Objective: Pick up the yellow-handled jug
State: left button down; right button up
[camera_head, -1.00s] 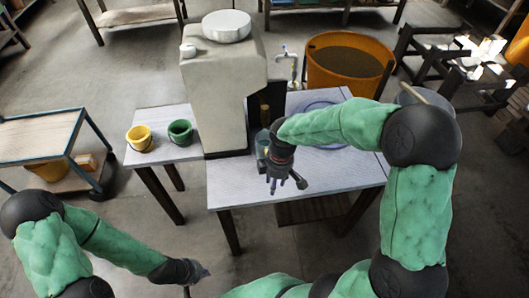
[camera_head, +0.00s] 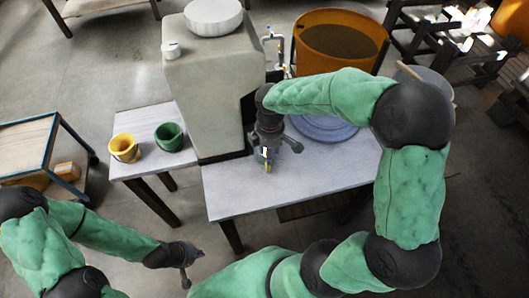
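My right gripper (camera_head: 276,150) points down over the front table, left of the blue round dish. A small pale piece with a yellow strip, likely part of the yellow-handled jug (camera_head: 267,167), shows just below it. The rest of the jug is hidden behind the gripper, and I cannot tell whether the fingers touch or hold it. My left gripper (camera_head: 191,268) is low in front of the tables, with its fingers apart and nothing between them.
A yellow bucket (camera_head: 125,148) and a green bucket (camera_head: 169,137) stand on the left side table. A tall beige block (camera_head: 208,90) carries a white round piece. A blue dish (camera_head: 325,128) lies on the front table (camera_head: 235,196). A large orange tub (camera_head: 337,48) stands behind.

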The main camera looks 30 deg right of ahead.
notch_tip(320, 180, down, 3)
jog(key=shift+w+f+b, duration=0.15)
jog(key=shift+b, duration=0.25)
notch_tip(320, 180, down, 5)
jog(key=shift+b, duration=1.25)
grip_shut()
